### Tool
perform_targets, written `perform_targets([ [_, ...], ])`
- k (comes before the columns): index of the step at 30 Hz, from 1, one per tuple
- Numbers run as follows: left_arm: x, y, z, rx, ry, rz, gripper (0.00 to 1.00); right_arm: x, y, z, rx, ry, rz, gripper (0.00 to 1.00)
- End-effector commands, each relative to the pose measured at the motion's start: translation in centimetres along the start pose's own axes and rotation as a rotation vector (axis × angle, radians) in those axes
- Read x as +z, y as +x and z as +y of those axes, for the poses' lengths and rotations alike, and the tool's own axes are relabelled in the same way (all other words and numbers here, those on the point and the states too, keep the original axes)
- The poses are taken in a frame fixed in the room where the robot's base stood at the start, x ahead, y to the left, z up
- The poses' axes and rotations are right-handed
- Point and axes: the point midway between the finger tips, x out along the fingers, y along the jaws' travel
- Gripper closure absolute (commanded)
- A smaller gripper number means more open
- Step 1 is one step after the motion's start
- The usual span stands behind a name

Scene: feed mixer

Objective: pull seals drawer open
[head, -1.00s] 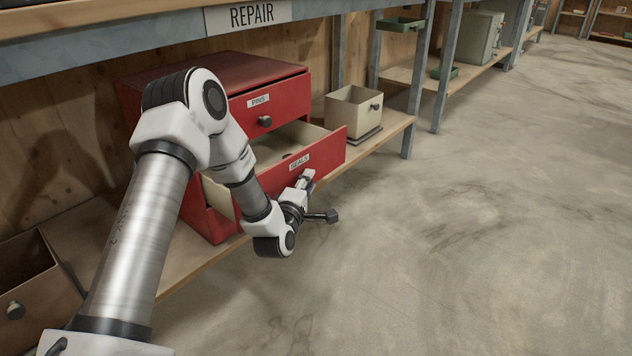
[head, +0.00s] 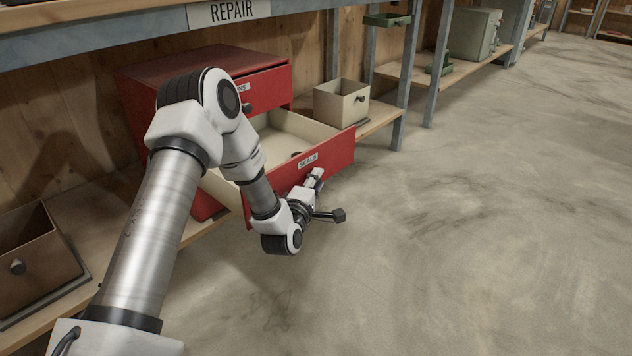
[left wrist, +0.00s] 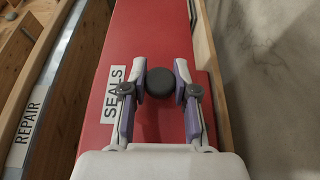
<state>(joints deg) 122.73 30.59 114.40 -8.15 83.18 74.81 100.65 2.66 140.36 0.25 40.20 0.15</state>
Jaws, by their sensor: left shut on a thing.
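The red seals drawer (head: 335,155) is pulled well out of the red cabinet (head: 205,62), and its pale inside shows in the head view. A dark round thing lies inside it, partly hidden by the front. Its front (left wrist: 110,50) with the SEALS label fills the middle of the left wrist view. My left gripper (head: 316,184) is at the drawer front. In the left wrist view its two fingers (left wrist: 160,88) are shut on the dark round knob (left wrist: 160,82), one on each side. My right gripper is not in view.
The pins drawer (head: 268,92) above is closed. A beige bin (head: 341,101) stands on the shelf right of the cabinet, and a brown bin (head: 35,262) stands at the left. Grey shelf posts (head: 406,90) rise at the right. The concrete floor (head: 480,230) is clear.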

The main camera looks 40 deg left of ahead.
Motion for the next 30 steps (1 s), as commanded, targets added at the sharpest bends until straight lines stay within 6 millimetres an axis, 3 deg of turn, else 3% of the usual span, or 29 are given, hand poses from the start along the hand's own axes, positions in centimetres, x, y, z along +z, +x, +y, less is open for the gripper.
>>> perform_targets([
  [2, 0.1, 0.0, 0.0, 0.001, 0.0, -0.002, 1.0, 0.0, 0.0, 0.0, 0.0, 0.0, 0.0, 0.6],
  [3, 0.0, 0.0, 0.0, 0.001, 0.0, -0.002, 0.65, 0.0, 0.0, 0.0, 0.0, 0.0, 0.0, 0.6],
  [5, 0.0, 0.0, 0.0, 0.001, 0.0, -0.001, 0.45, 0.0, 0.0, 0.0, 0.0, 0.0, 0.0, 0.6],
  [17, 0.0, -0.7, 0.0, -0.001, -0.002, 0.0, 0.45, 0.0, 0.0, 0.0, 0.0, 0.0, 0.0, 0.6],
  [30, 0.1, -10.6, -0.1, -0.003, -0.001, -0.002, 0.45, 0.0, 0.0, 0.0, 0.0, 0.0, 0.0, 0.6],
])
